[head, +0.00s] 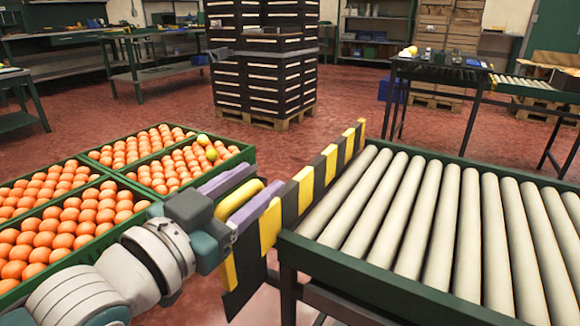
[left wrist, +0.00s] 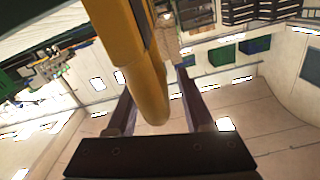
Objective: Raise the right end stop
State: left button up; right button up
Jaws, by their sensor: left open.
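A black-and-yellow striped end stop (head: 329,166) stands along the left end of the roller conveyor (head: 400,285). Its upper edge is above the rollers. A yellow handle (head: 240,200) lies between the two purple fingers of my left gripper (head: 268,178), on the end stop's left side. The jaws are open, with a finger on either side of the handle. In the left wrist view the yellow handle (left wrist: 148,85) reaches down between the fingers of my left gripper (left wrist: 156,85), with gaps at both sides. Where the handle joins the plate is hidden. My right gripper is out of view.
Green crates of oranges (head: 248,155) stand at the left, close to my left arm. A stack of black crates (head: 265,85) on a pallet stands behind. A dark table (head: 440,72) is at the back right. Red floor between them is open.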

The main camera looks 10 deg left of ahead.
pick_arm(q)
jog(key=p+v, duration=0.3)
jog(key=v, duration=0.7)
jog(key=shift+r, duration=0.1)
jog(key=s+a+r+n+g+y+p, duration=0.15)
jog(key=s+r+g+p, duration=0.35)
jog(key=r+p, duration=0.65)
jog(key=s+r+n+g+y+p, duration=0.1)
jog(key=s+r+g+y+p, duration=0.25)
jog(key=s+r+p, duration=0.55)
jog(key=s+a+r+n+g+y+p, duration=0.15)
jog(key=s+r+g+p, duration=0.3)
jog(key=r+p, duration=0.85)
notch_tip(320, 180, up, 32)
jog(key=p, duration=3.6)
jog(key=shift+w+d+r+p, duration=0.2)
jog(key=shift+w+r+p, duration=0.05)
jog(key=shift+p, duration=0.1)
jog(key=shift+h, duration=0.25)
